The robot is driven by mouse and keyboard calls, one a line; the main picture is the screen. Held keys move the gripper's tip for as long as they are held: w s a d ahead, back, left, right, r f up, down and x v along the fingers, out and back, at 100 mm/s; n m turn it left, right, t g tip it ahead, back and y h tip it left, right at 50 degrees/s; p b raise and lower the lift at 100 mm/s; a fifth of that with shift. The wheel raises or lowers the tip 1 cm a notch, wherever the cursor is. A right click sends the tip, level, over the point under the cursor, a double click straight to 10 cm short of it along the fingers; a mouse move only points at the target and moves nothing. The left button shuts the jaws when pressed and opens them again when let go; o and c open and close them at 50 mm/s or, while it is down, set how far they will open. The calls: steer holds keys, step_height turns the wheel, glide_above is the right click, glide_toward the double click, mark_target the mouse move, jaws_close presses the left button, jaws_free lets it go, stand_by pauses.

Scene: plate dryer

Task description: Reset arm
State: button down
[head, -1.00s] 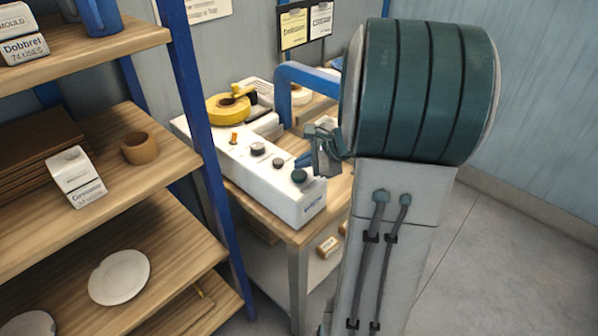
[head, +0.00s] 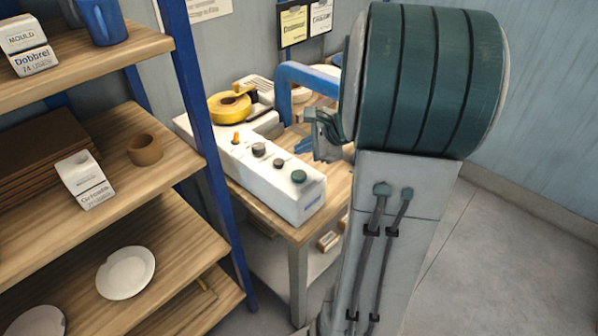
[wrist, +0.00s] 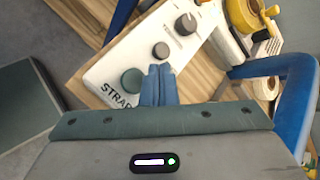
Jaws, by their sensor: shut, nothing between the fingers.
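My gripper's blue fingers (wrist: 159,84) are together and hold nothing, seen in the wrist view over the edge of the white control box. In the head view my gripper (head: 305,151) is partly hidden behind my own arm, just right of the box's knobs. The white control box (head: 262,180) lies on a wooden workbench (head: 308,226). It carries an orange switch, dark knobs and a green knob (head: 298,177).
A blue curved bar (head: 313,72) rises behind the box, near my gripper. A yellow tape roll (head: 230,106) lies at the bench's back. Left stands a blue-posted shelf (head: 208,120) with a plate (head: 126,272), a brown cup (head: 145,149) and a blue mug (head: 102,22). Open floor lies right.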

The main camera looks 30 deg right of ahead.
stand_by(0.6)
steer(key=s+a+r+n+g, duration=0.2)
steer(key=s+a+n+g, duration=0.1)
steer(key=s+a+n, duration=0.75)
steer(key=s+a+n+g+h, duration=0.1)
steer(key=s+a+n+h, duration=0.3)
steer(key=s+n, duration=0.4)
steer(key=shift+r+n+h, duration=0.25)
steer(key=shift+n+h, duration=0.15)
steer(key=shift+n, duration=0.75)
steer(key=shift+w, duration=0.1)
